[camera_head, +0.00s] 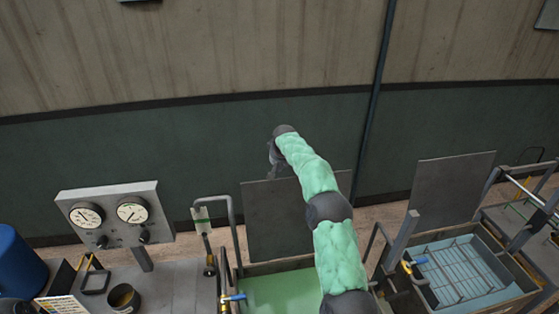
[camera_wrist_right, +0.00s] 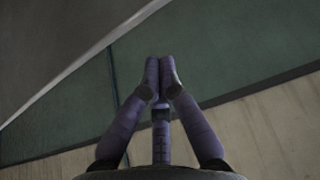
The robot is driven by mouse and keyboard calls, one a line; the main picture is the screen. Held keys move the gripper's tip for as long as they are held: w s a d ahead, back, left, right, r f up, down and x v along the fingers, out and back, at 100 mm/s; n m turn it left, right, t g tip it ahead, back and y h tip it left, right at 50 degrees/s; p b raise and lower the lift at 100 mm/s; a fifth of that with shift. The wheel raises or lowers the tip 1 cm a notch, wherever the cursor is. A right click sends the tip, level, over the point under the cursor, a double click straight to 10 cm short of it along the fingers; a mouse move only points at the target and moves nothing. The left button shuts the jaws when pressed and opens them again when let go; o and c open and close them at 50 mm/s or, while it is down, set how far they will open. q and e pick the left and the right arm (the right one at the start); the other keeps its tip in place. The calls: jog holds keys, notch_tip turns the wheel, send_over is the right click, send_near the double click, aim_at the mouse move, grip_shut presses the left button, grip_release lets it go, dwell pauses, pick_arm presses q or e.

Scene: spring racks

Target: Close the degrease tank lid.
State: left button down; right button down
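A tank of green liquid (camera_head: 283,292) stands at the bottom middle of the head view. Its dark grey lid (camera_head: 275,222) stands raised at its back. To the right, a tank of pale blue liquid holds a wire rack (camera_head: 465,268) and has its own raised grey lid (camera_head: 452,187). I see no label telling which tank is the degrease one. My right gripper (camera_head: 275,160) is at the top edge of the green tank's lid, partly hidden by my arm; contact is unclear. In the right wrist view its fingers (camera_wrist_right: 161,68) are together and empty. My left gripper is out of view.
A gauge panel (camera_head: 118,215) stands at the left, near a blue drum (camera_head: 17,265) and a dark cup (camera_head: 124,298). A bent pipe (camera_head: 231,215) rises left of the green tank. A wall pipe (camera_head: 378,95) runs behind. A grey surface (camera_wrist_right: 45,40) fills the wrist view's upper left.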

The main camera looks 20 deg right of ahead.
jog(key=s, duration=0.2)
jog(key=s+p, duration=0.1)
jog(key=shift+a+f, duration=0.4)
dwell(0.4)
jog(key=shift+s, duration=0.15)
dwell(0.3)
